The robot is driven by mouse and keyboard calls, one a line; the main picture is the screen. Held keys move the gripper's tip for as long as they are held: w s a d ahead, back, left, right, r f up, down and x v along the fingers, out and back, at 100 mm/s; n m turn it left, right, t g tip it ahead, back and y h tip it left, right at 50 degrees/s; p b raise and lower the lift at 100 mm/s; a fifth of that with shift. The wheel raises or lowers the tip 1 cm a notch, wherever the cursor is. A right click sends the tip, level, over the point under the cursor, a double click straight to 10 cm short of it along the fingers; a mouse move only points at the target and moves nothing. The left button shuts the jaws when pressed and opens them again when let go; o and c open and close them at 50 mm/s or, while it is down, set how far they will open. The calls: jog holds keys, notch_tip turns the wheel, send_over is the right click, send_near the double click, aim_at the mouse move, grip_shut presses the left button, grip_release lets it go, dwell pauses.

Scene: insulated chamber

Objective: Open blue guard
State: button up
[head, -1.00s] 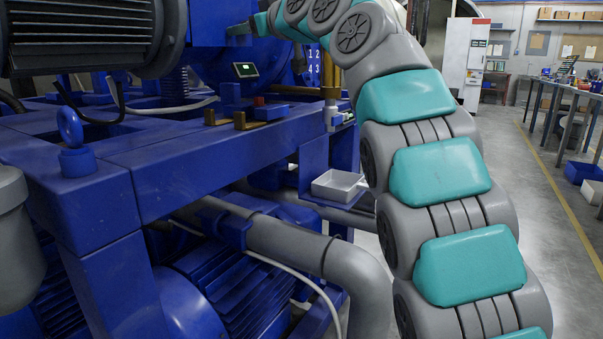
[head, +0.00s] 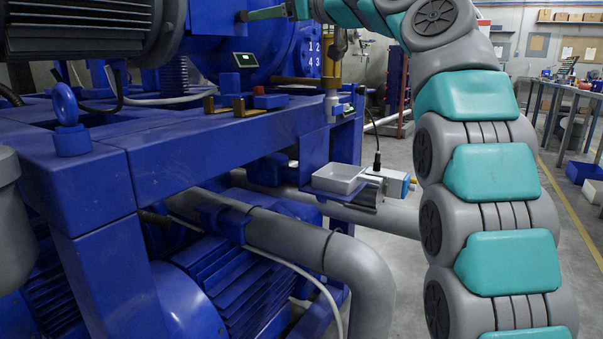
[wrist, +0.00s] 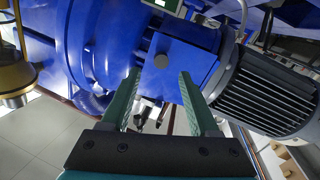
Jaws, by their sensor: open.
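The blue guard is a blue box-like cover with a round grey knob on its face, between the motor and the large round blue housing. It shows in the wrist view (wrist: 190,68) and at the top of the head view (head: 212,28). My gripper (wrist: 159,78) has its two green fingers spread, one on each side of the knob in the picture, and nothing is held. Contact with the guard cannot be told. In the head view a fingertip of my gripper (head: 243,15) shows right of the guard. Metal shaft parts show between the fingers.
A grey finned motor (wrist: 275,95) lies right of the guard in the wrist view. A brass-coloured fitting (head: 331,58) stands on the blue frame (head: 200,148).

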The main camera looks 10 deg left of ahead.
jog(key=s+d+f+m+g+h+p, duration=0.3)
jog(key=s+f, duration=0.6)
jog(key=f, duration=0.4)
jog(key=s+d+f+m+g+h+p, duration=0.3)
jog(key=s+d+f+m+h+p, duration=0.1)
jog(key=s+f, duration=0.6)
notch_tip(320, 180, down, 4)
jog(key=shift+d+r+g+h+p, duration=0.3)
jog(key=shift+d+g+p, duration=0.1)
jog(key=shift+d+p, duration=0.25)
